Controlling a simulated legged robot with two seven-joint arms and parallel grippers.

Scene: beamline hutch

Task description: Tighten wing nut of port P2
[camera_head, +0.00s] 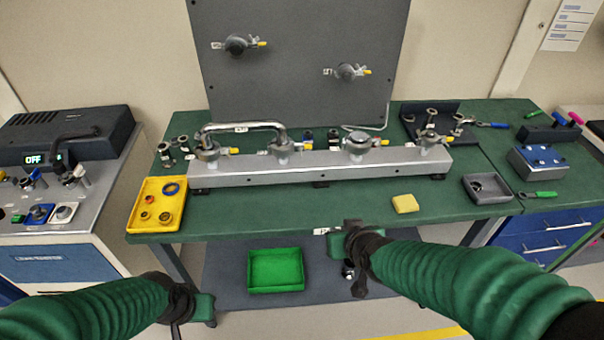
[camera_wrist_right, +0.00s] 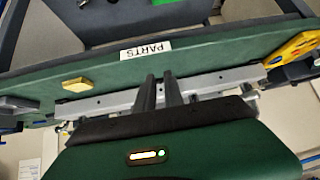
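A long silver manifold bar (camera_head: 330,166) stands on the green bench and shows partly in the right wrist view (camera_wrist_right: 115,101). Several round clamped ports with yellow-tipped fittings sit along its top, such as the left-end port (camera_head: 207,150), a second port (camera_head: 282,147), a third port (camera_head: 358,143) and the right-end port (camera_head: 430,139). Their labels are too small to read, so I cannot tell which is P2. My right gripper (camera_wrist_right: 160,90) is empty, its fingers a narrow gap apart, near the bench's front edge. My left gripper (camera_head: 190,312) is low at the front left; its fingers are unclear.
A bent silver pipe (camera_head: 242,127) joins the two left ports. A yellow tray (camera_head: 139,217) with small rings, a yellow block (camera_head: 405,203) and a dark tray (camera_head: 486,196) stand on the bench. A green bin (camera_head: 276,288) lies below. The front middle of the bench is clear.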

